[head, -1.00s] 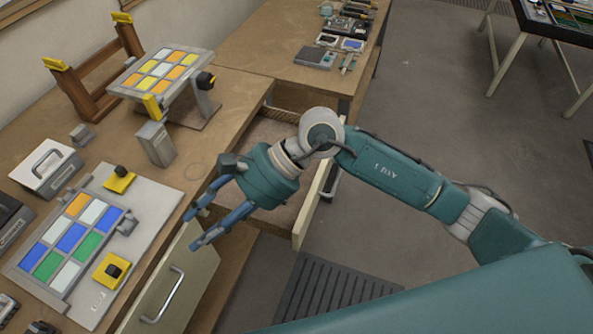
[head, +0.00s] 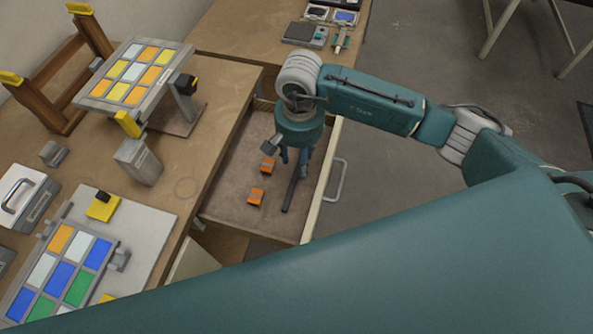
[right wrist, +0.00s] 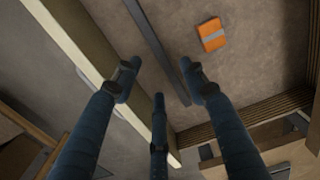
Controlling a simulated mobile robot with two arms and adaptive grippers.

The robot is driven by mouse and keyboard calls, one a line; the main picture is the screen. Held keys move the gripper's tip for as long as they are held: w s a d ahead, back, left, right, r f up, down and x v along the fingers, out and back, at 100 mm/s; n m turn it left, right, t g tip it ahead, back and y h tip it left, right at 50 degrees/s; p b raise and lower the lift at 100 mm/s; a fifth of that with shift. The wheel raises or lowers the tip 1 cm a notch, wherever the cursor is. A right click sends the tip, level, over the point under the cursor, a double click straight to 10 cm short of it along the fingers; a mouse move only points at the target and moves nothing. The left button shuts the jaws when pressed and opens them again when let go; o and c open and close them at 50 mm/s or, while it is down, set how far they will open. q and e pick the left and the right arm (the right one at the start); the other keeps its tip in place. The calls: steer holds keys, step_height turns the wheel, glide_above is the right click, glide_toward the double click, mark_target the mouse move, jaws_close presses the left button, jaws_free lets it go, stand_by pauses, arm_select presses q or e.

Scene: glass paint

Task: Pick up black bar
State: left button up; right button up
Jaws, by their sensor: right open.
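The black bar (head: 292,191) is a long thin dark rod lying in the open drawer (head: 225,205), near the drawer's right wall. In the right wrist view the bar (right wrist: 152,42) runs from the top edge down between my open fingers. My right gripper (head: 296,165) points down into the drawer over the far part of the bar, which it partly hides. Its blue fingers also show in the right wrist view (right wrist: 158,95), spread and empty, on both sides of the bar. I cannot tell their exact height above it. My left gripper is not in view.
Two orange blocks (head: 257,196) (head: 268,165) lie in the drawer left of the bar; one shows in the right wrist view (right wrist: 212,35). The drawer's front panel (head: 322,180) rises close on the right. Tile panels (head: 70,262) stand on the workbench at left.

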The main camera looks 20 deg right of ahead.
mark_target(298, 173)
step_height(298, 173, down, 4)
steer(key=shift+s+a+f+p, duration=0.1)
steer(key=shift+f+p, duration=0.1)
steer(key=shift+p, duration=0.95)
steer(key=shift+f, duration=0.5)
steer(key=c, duration=0.4)
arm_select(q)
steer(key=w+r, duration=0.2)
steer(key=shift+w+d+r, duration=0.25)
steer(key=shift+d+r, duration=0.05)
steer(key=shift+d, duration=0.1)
arm_select(e)
jaws_close()
